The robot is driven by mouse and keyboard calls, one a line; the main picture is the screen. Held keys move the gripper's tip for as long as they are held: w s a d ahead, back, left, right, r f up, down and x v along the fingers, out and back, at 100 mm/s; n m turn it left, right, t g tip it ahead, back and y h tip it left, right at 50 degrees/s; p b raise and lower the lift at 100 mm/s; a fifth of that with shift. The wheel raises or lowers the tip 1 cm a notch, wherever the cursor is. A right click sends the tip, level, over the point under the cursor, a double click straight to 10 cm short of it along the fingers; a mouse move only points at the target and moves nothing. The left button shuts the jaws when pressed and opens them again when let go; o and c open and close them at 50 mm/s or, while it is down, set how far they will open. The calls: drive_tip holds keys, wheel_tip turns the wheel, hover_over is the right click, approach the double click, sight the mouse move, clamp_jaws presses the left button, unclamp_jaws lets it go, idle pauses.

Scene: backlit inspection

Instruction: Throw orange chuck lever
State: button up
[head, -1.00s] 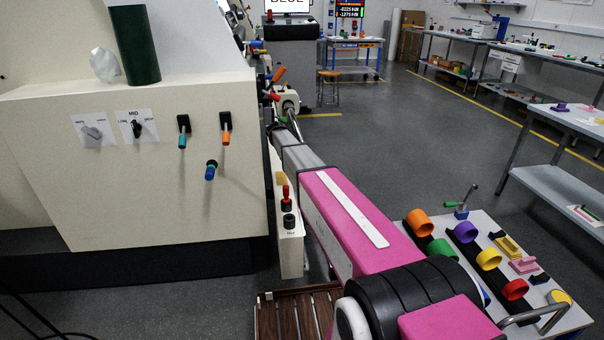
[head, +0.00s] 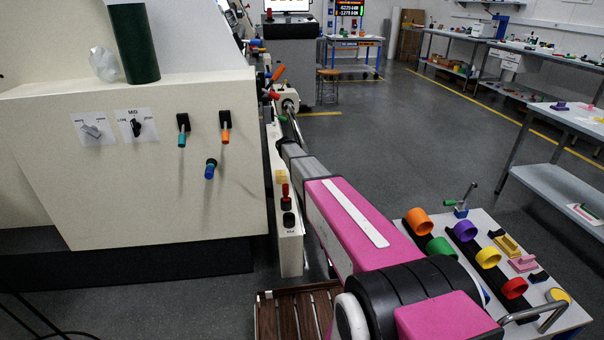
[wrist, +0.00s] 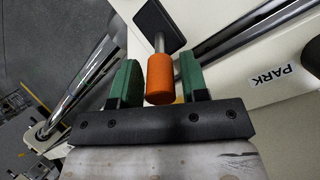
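In the wrist view an orange cylindrical lever handle (wrist: 160,79) on a thin metal stem rises from a black base plate (wrist: 158,26). My gripper (wrist: 159,76) has green fingers, one on each side of the handle, with a visible gap at both sides. It is open around the handle. In the head view an orange lever (head: 278,73) shows at the far end of the machine, past my outstretched arm. Another orange lever (head: 225,134) is on the near panel. My gripper is not clear in the head view, so I cannot tell there which lever it is at.
The near panel also has a teal lever (head: 182,138) and a blue knob (head: 210,168). Shiny metal rods (wrist: 245,32) and a surface marked PARK (wrist: 272,75) lie close to my gripper. A board with coloured rings (head: 488,258) stands at the right. The floor beyond is open.

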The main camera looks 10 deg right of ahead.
clamp_jaws()
drive_tip(key=shift+d, duration=0.1)
drive_tip(key=d+y, duration=0.1)
drive_tip(key=d+r+y, duration=0.1)
drive_tip(key=y, duration=0.1)
drive_tip(key=shift+d, duration=0.1)
drive_tip(key=d+y, duration=0.2)
drive_tip(key=shift+y, duration=0.4)
drive_tip(key=d+y, duration=0.2)
drive_tip(key=y, duration=0.1)
drive_tip(key=shift+d+f, duration=0.15)
drive_tip(key=shift+f, duration=0.05)
drive_tip(key=shift+d+f+y, duration=0.2)
drive_tip(key=shift+d+y, duration=0.25)
drive_tip(key=shift+y, duration=0.35)
drive_tip(key=shift+d+f+y, duration=0.2)
drive_tip(key=shift+d+y, duration=0.2)
drive_tip(key=shift+y, duration=0.4)
